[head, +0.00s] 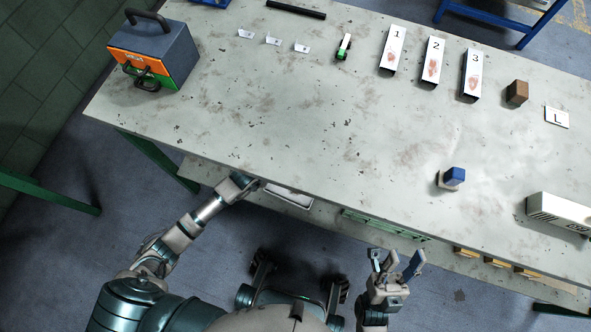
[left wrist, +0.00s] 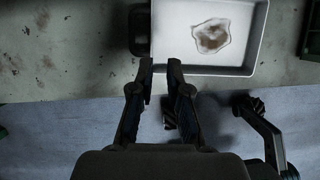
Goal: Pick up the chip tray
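The chip tray is most likely the white tray (head: 288,196) on the lower shelf, partly hidden under the table's front edge. In the left wrist view this tray (left wrist: 212,69) has a brown stain inside and a black handle (left wrist: 139,32) at its left end. My left gripper (left wrist: 161,68) is open, with a gap between its fingers, near the tray's left front corner. It holds nothing. In the head view its fingers are hidden by the table edge. My right gripper (head: 396,260) is open and empty in front of the table.
The table top (head: 300,120) carries a toolbox (head: 175,50), numbered stands (head: 432,60), a brown block (head: 517,92), a blue-topped block (head: 453,176) and a white box (head: 560,210). A green crate (head: 385,225) and yellow parts (head: 497,262) lie low along the front.

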